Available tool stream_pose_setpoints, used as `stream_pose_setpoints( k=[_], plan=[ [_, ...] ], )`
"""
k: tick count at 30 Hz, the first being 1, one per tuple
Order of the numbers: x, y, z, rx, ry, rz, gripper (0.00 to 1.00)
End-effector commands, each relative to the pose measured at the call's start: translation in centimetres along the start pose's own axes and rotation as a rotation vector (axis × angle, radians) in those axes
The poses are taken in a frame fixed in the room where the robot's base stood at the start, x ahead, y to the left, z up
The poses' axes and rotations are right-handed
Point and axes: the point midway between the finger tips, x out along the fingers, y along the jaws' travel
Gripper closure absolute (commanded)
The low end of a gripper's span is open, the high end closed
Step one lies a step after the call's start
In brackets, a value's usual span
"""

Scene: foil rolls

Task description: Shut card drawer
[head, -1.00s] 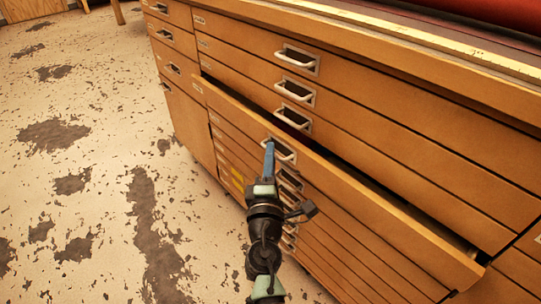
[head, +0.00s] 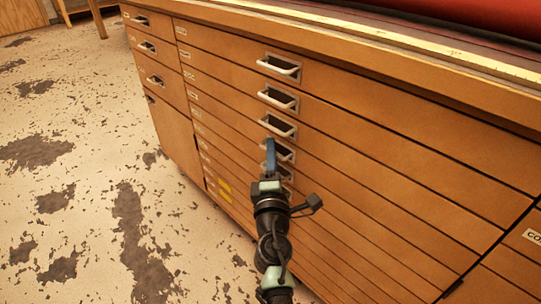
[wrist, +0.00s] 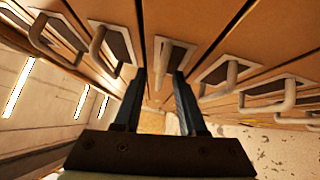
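The wooden cabinet holds a stack of wide drawers with metal pull handles. The drawer (head: 340,187) at my gripper, fourth from the top, looks flush with its neighbours in the head view. Its handle (head: 287,154) is partly hidden behind my gripper (head: 270,143). In the wrist view, the two fingers of my gripper (wrist: 159,74) stand apart, with a handle (wrist: 158,62) showing between them. Gaps show on both sides of it, so the gripper is open. I cannot tell whether a fingertip touches the drawer front.
Smaller drawers (head: 150,47) stand in a column at the left. A labelled front (head: 528,238) shows at the right edge. The cabinet top (head: 400,42) overhangs above. The worn floor (head: 90,150) at the left is clear, with a wooden stool or table leg far back.

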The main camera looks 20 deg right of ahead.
Motion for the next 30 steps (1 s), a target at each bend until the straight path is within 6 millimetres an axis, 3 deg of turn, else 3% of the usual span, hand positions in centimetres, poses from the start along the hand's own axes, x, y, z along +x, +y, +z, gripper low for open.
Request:
stream_pose_setpoints(
  k=[11,30],
  plan=[
    [-1.1,0.0,-0.2,0.001,0.003,-0.001,0.6],
    [-11.7,-0.1,-0.1,0.0,0.002,-0.001,0.6]
  ],
)
